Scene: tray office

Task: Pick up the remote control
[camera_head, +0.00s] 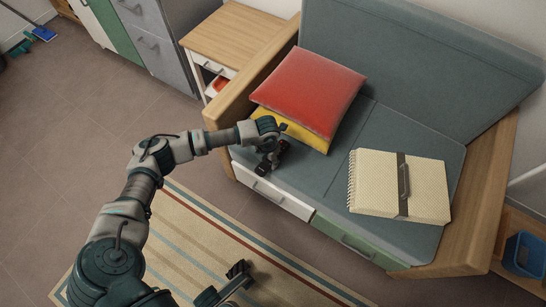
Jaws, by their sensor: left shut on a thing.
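My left arm reaches in from the lower left to the sofa seat. My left gripper (268,160) is at the seat's front left, just in front of the cushions, pointing down. It is shut on a small dark thing, which looks like the remote control (262,169); the gripper's own dark fingers hide most of it, and I cannot tell whether it touches the seat. Part of my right gripper (238,270) shows at the bottom, over the rug and apart from the sofa; its fingers are too unclear to tell open from shut.
A red cushion (308,88) lies on a yellow cushion (300,130) behind the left gripper. A spiral-bound book or binder (430,190) lies on the right of the seat. The sofa's wooden armrest (245,85) stands close to my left wrist. The seat between gripper and binder is clear.

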